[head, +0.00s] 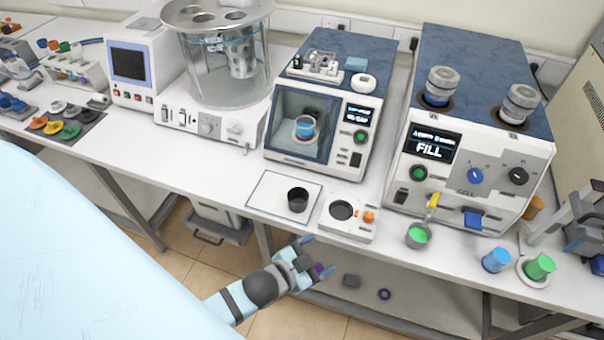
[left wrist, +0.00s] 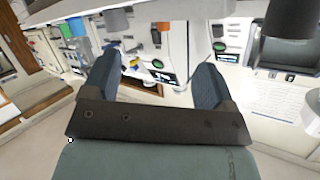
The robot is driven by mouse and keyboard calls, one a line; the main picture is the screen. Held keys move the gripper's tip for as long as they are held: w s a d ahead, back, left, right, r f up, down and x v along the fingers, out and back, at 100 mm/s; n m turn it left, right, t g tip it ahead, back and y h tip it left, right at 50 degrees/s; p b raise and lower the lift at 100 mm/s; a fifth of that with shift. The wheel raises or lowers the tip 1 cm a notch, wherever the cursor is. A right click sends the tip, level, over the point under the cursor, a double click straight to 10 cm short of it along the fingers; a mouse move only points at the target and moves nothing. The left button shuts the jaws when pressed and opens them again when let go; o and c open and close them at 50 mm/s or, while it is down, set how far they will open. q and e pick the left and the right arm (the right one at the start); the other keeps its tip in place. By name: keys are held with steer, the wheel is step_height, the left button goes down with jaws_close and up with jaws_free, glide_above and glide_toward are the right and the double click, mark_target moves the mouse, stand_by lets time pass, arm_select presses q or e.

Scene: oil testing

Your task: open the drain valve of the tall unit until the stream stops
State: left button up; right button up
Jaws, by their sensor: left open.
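The tall white unit (head: 440,192) with a dark blue top stands right of centre. Its display (head: 430,148) reads FILL. A yellow lever (head: 433,201), apparently the drain valve, slants at its lower front. A cup with a green top or contents (head: 417,236) is just below the lever; I cannot make out a stream. My left gripper (head: 317,257) is open and empty, in front of the bench edge, left of and nearer than the lever. It also shows open in the left wrist view (left wrist: 155,60), with the yellow lever (left wrist: 134,63) between its fingers in the background. My right gripper is not seen.
A blue cup (head: 496,260) and a green cup (head: 540,267) stand right of the lever. A white block with a round well (head: 345,221) and a black cup (head: 298,200) are near the bench edge. A lower shelf (head: 400,300) lies beneath. The aisle is open.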

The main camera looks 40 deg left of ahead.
arm_select(q)
steer(key=shift+s+a+f+n+g, duration=0.25)
steer(key=shift+s+a+f+n, duration=0.2)
steer(key=shift+s+f, duration=0.15)
steer(key=shift+s+a+f+n+g, duration=0.25)
steer(key=shift+s+a+f+n, duration=0.15)
steer(key=shift+s, duration=0.2)
steer(key=c, duration=0.7)
steer(key=shift+w, duration=0.1)
